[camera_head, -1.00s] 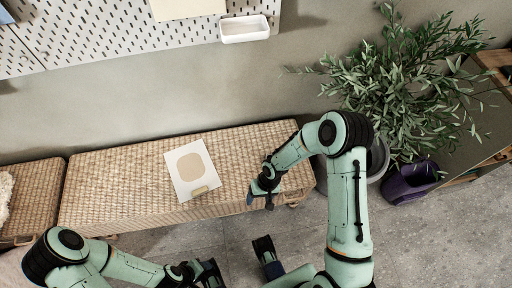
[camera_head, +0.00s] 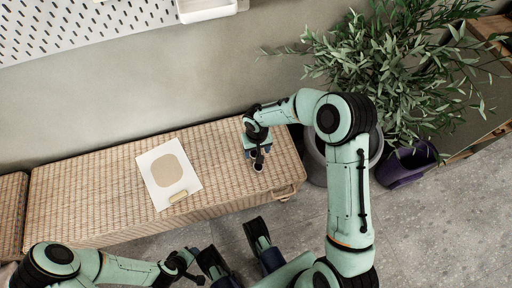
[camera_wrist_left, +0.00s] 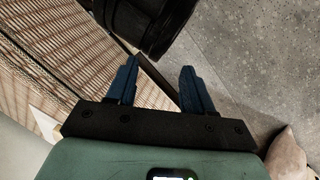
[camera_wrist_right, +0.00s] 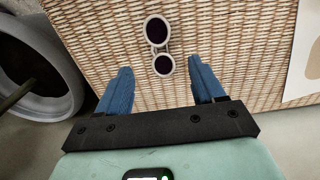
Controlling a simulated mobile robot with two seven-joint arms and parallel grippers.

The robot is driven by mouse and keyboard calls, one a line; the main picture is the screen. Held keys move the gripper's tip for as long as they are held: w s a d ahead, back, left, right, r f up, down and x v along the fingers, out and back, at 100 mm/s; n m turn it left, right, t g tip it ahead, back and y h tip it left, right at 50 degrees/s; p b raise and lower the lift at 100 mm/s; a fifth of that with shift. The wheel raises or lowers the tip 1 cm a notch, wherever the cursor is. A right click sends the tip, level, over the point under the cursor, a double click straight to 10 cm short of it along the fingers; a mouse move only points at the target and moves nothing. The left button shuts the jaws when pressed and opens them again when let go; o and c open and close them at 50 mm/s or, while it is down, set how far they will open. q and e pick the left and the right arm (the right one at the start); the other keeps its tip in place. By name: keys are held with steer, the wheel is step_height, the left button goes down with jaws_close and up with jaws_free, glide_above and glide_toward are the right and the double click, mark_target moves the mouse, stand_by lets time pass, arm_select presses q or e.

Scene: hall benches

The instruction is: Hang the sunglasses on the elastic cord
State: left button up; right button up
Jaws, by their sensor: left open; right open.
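The sunglasses (camera_wrist_right: 157,31), with round dark lenses and a pale frame, lie on the woven bench top in the right wrist view. My right gripper (camera_wrist_right: 160,70) is open and empty above them; its fingers are on either side of the nearer lens in that view. In the head view the right gripper (camera_head: 257,160) hangs over the right end of the bench, and I cannot make out the sunglasses there. My left gripper (camera_wrist_left: 156,76) is open and empty, in front of the bench and above the floor. I cannot make out the elastic cord in any view.
The wicker bench (camera_head: 100,193) runs along the wall. A white sheet with a beige patch (camera_head: 153,188) lies on it. A pegboard (camera_head: 90,25) with a white tray (camera_head: 207,11) is above. A potted plant (camera_head: 390,75) and purple bin (camera_head: 405,168) stand right.

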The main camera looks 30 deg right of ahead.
step_height(320, 180, down, 3)
steer(key=shift+f+b, duration=0.1)
steer(key=shift+b, duration=0.7)
steer(key=shift+f, duration=0.3)
steer(key=shift+f+b, duration=1.4)
steer(key=shift+f, duration=0.25)
arm_select(q)
step_height(320, 180, down, 7)
steer(key=s+a, duration=0.1)
steer(key=a, duration=0.1)
steer(key=shift+a+g, duration=0.3)
steer(key=shift+r, duration=0.1)
arm_select(e)
steer(key=c, duration=1.1)
arm_select(q)
steer(key=p+v, duration=0.1)
steer(key=v, duration=0.1)
steer(key=p+v, duration=0.1)
steer(key=p, duration=0.1)
steer(key=d+p+v, duration=0.1)
steer(key=p+v, duration=0.1)
steer(key=shift+w+r, duration=0.25)
steer(key=shift+r, duration=0.25)
arm_select(e)
step_height(320, 180, up, 8)
steer(key=shift+r, duration=0.1)
steer(key=shift+c, duration=0.2)
